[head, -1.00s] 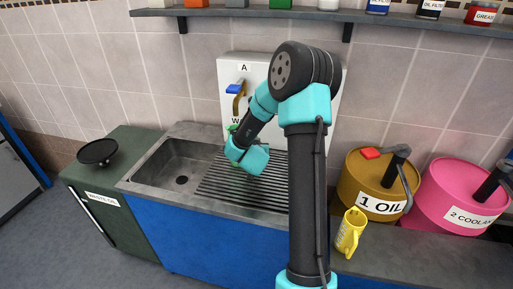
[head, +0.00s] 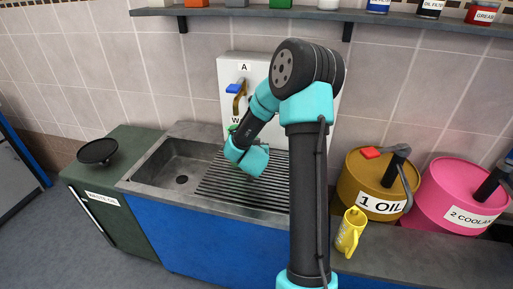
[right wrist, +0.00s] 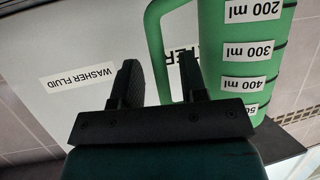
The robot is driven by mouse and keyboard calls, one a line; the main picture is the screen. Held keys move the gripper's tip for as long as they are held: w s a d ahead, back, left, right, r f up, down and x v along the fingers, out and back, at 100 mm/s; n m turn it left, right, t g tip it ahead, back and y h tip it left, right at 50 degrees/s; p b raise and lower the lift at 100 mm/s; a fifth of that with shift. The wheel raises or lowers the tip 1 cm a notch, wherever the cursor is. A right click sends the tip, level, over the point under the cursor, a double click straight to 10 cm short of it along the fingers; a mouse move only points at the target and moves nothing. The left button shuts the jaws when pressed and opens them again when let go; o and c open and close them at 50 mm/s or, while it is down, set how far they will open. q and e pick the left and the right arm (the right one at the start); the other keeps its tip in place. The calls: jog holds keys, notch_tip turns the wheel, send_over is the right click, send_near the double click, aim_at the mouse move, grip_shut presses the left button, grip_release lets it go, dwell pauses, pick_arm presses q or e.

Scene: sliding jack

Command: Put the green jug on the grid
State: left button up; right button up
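The green jug (right wrist: 245,60) fills the upper right of the right wrist view, with its millilitre labels showing. Its handle (right wrist: 156,45) reaches between the two black fingers of my right gripper (right wrist: 158,75). The fingers stand apart, with gaps seen beside the handle. In the head view only a bit of green (head: 232,127) shows behind my right arm; the arm's wrist hides the rest of the jug and the fingertips. The grid (head: 222,188) is the dark ribbed drainer right of the sink basin, partly behind my arm. My left gripper is not in view.
The sink basin (head: 178,168) lies left of the grid. A white wall panel with a blue-handled tap (head: 236,90) is behind. A yellow jug (head: 350,232) stands on the right counter, before the oil drum (head: 372,190) and pink coolant drum (head: 455,200).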

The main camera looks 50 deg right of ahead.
jog(key=v, duration=1.1)
jog(key=shift+d, duration=0.1)
